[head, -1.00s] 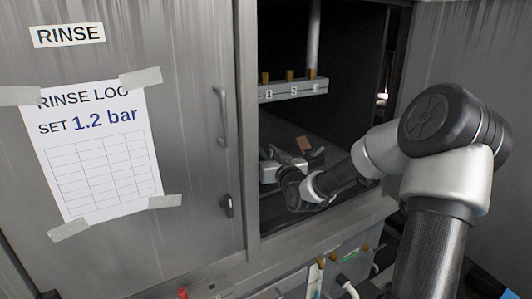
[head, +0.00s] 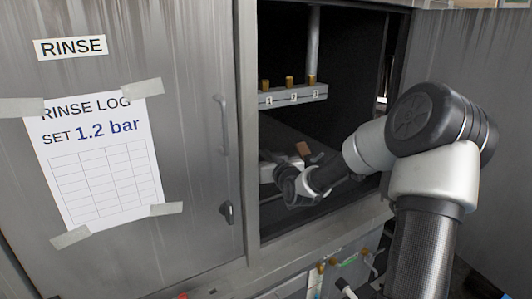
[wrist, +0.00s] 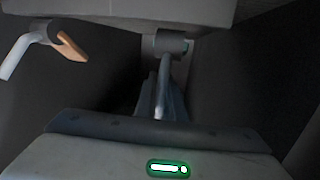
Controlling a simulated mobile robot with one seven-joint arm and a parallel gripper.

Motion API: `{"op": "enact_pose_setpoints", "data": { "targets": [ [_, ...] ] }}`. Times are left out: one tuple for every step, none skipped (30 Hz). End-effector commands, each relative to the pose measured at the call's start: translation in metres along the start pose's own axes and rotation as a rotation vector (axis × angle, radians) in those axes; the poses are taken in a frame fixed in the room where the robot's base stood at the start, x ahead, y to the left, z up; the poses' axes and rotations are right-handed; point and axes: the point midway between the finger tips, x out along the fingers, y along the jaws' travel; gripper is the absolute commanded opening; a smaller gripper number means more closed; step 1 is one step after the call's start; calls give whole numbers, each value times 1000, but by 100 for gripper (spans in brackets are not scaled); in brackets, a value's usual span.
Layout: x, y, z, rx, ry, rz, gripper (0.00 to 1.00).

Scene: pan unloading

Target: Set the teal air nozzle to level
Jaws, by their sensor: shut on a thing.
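The teal air nozzle (wrist: 171,43) shows at the top middle of the wrist view as a grey round joint with a thin teal edge. A pale tube runs down from it between the dark fingers of my gripper (wrist: 160,98), which are shut on it. The tube's far end is hidden by the gripper, and I cannot tell whether it is level. In the head view my gripper (head: 278,172) is inside the dark cabinet opening, and the nozzle cannot be made out there.
A rail numbered 1, 2, 3 (head: 293,96) hangs above my gripper. The closed RINSE door (head: 190,150) stands left of the opening. Dark walls flank the gripper.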

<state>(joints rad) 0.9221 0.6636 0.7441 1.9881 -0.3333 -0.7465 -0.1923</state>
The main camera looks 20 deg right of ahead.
Motion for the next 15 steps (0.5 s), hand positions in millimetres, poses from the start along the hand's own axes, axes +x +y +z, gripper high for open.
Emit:
{"op": "enact_pose_setpoints", "data": {
  "targets": [
    [2,-3,-9,-11,-44,0,0],
    [3,-3,-8,-16,-70,0,0],
    [5,-4,-7,-21,-101,2,0],
    [6,-3,-6,-24,-120,4,0],
    [7,-3,-4,-26,-137,5,0],
    [8,-3,-2,-29,-154,6,0],
    [8,-3,-1,-30,-163,7,0],
    [9,-2,0,-31,-170,8,0],
    [9,-2,1,-31,-175,9,0],
    [9,-2,2,-31,-175,9,0],
    [9,-2,2,-31,-175,9,0],
    [9,-2,2,-31,-175,9,0],
    [9,-2,2,-31,-174,9,0],
    [9,-2,2,-31,-174,9,0],
    [9,-2,2,-31,-174,9,0]
  ]
}}
